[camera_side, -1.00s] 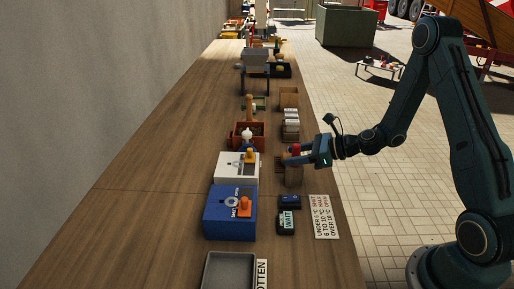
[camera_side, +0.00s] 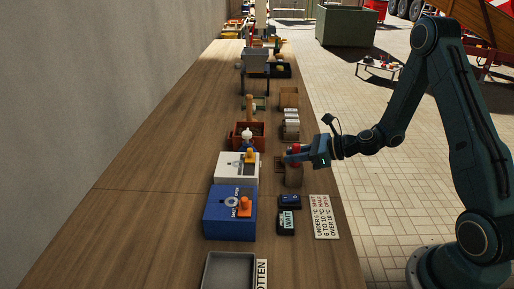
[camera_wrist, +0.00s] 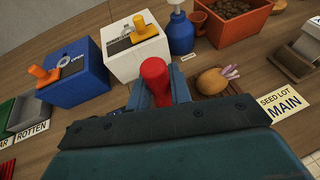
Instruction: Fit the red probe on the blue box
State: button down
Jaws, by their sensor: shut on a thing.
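The red probe (camera_wrist: 157,80) stands between my gripper's fingers in the wrist view, its rounded red top facing the camera. It also shows in the side view (camera_side: 294,149), above a small brown holder (camera_side: 293,176). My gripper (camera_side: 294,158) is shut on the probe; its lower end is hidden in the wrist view. The blue box (camera_side: 229,219) stands to the left and nearer the camera in the side view, with a pale ring and an orange handle (camera_side: 244,205) on top. In the wrist view the blue box (camera_wrist: 82,88) is left of the probe, apart from it.
A white box (camera_side: 235,168) with an orange handle stands beside the blue box. A blue bottle (camera_wrist: 181,34), a potato (camera_wrist: 211,81) and a terracotta crate (camera_wrist: 228,30) are nearby. A WAIT block (camera_side: 286,222) and a grey tray (camera_side: 228,270) lie near the blue box.

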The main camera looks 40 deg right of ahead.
jog(key=shift+r, duration=0.15)
notch_tip(320, 180, up, 20)
dwell(1.0)
dwell(0.5)
jog(key=w+a+f+n+g+y, duration=0.1)
jog(key=a+f+n+g+y, duration=0.1)
jog(key=a, duration=1)
jog(key=a+f+n+g+y, duration=0.2)
jog(key=a+f+n+g, duration=0.1)
jog(key=a, duration=1)
jog(key=shift+w+f+n+y, duration=0.4)
jog(key=shift+f+n, duration=0.1)
jog(key=shift+f, duration=0.2)
jog(key=shift+a+f, duration=0.1)
jog(key=shift+f, duration=0.05)
jog(key=shift+f, duration=2.75)
jog(key=shift+f, duration=0.85)
